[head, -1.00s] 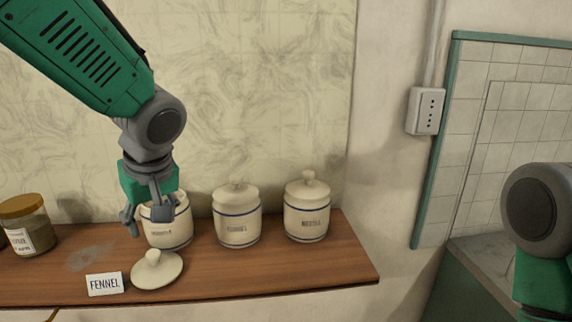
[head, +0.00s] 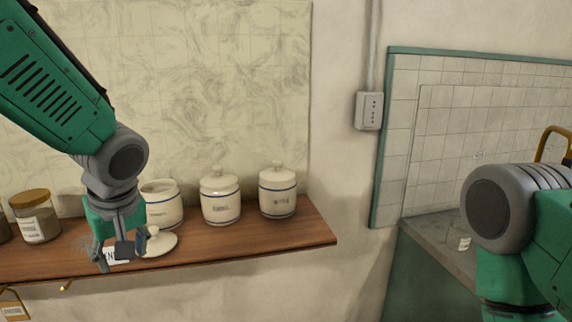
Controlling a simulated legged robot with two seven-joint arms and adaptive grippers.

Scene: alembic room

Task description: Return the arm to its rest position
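My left gripper (head: 122,256) hangs from the upper left, in front of the wooden shelf (head: 265,240) near its front edge. Its fingers are spread and I see nothing between them. It covers part of the white FENNEL card (head: 116,254) and the left edge of a loose cream lid (head: 160,243) lying on the shelf. An open cream jar (head: 163,205) stands just behind the lid. My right arm shows at the right edge, but its gripper is out of view.
Two lidded cream jars (head: 220,200) (head: 277,193) stand to the right on the shelf. A glass jar with a brown lid (head: 36,218) stands at the left.

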